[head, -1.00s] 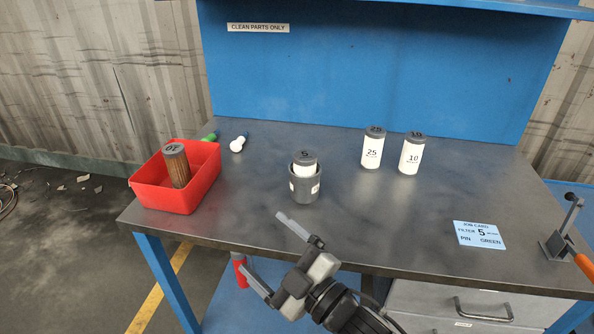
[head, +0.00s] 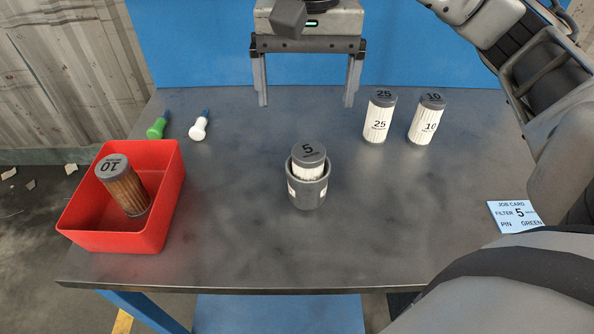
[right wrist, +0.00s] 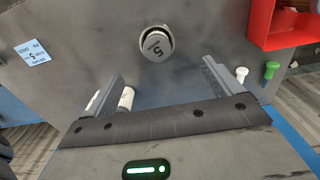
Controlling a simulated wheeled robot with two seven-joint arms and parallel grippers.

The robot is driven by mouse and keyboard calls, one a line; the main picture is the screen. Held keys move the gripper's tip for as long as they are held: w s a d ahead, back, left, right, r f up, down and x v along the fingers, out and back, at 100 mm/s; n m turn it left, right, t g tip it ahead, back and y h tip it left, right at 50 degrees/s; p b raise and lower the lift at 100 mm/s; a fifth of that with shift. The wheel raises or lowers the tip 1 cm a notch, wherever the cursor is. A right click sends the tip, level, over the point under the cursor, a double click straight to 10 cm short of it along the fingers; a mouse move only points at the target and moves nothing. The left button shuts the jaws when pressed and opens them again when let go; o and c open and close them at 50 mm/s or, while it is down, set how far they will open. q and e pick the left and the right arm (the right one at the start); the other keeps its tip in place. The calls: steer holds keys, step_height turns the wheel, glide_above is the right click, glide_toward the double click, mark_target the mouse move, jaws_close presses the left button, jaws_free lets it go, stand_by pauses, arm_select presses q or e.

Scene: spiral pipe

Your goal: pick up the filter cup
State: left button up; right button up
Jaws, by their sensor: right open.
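The dark grey filter cup (head: 307,194) stands upright near the middle of the bench, with a white label on its side. A white filter with a grey cap marked 5 (head: 308,156) sits inside it and sticks out of the top. My right gripper (head: 307,103) is open and empty, fingers pointing down, at the back of the bench beyond the cup in the head view. In the right wrist view the filter marked 5 (right wrist: 157,44) shows ahead of the spread fingers, apart from them. My left gripper is not in view.
A red bin (head: 75,232) with a brown used filter (head: 127,190) stands at left. Green (head: 157,130) and white (head: 199,127) pins lie behind it. Filters marked 25 (head: 379,117) and 10 (head: 426,120) stand back right. A job card (head: 514,214) lies at right. Bench around the cup is clear.

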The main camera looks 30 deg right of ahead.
mark_target(306, 153)
step_height(306, 153, down, 10)
steer(key=shift+s+d+r+b, duration=0.15)
steer(key=shift+r+b, duration=0.1)
steer(key=shift+b, duration=0.6)
steer(key=shift+d+f+p, duration=0.15)
steer(key=shift+f+p, duration=0.15)
steer(key=shift+f, duration=1.2)
steer(key=shift+d+f+p, duration=0.1)
steer(key=shift+f+p, duration=0.15)
steer(key=shift+f, duration=1.25)
steer(key=c, duration=1.2)
steer(key=shift+r, duration=0.1)
